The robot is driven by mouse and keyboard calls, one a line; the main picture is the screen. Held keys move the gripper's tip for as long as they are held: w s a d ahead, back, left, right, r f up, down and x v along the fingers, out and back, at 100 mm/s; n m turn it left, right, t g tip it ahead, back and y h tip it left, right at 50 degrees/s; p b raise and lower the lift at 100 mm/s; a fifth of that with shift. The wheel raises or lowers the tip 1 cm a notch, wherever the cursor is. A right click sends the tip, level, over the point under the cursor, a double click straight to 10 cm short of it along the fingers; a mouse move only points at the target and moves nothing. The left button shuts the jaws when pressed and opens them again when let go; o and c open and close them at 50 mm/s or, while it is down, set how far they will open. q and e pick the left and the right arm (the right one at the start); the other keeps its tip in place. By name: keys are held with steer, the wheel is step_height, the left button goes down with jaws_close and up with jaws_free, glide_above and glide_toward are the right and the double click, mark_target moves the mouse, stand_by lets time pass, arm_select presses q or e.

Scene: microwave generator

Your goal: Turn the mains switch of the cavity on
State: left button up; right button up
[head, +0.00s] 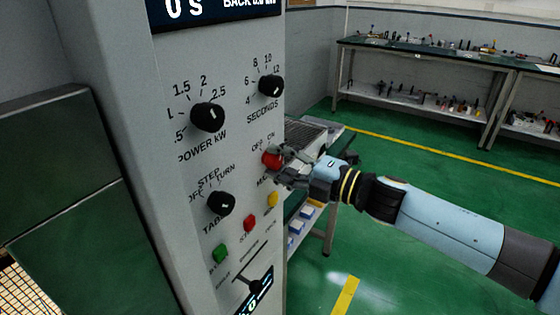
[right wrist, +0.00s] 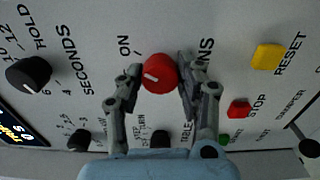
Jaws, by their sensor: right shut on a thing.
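The red mains knob (head: 271,159) sits on the front of the grey control panel (head: 190,62), under the marks OFF and ON. In the right wrist view the red knob (right wrist: 160,73) has a white pointer line towards the left of the picture. The ON mark (right wrist: 124,45) shows at its upper left; OFF is hidden behind a finger. My right gripper (head: 276,163) is shut on the knob, one finger on each side, as the right wrist view (right wrist: 159,80) shows. My left gripper is not in view.
Black knobs for power (head: 207,117), seconds (head: 271,86) and table (head: 221,204) are close by. Yellow (head: 272,199), red (head: 249,223) and green (head: 220,253) buttons lie below. Workbenches (head: 420,48) stand at the back; the green floor between is clear.

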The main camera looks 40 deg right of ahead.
steer(key=o, duration=1.1)
steer(key=shift+o, duration=0.2)
steer(key=shift+s, duration=0.1)
steer(key=shift+s+d+f, duration=0.1)
steer(key=shift+s+d, duration=0.05)
steer(key=shift+s, duration=0.1)
steer(key=v, duration=1.1)
steer(key=shift+s, duration=0.2)
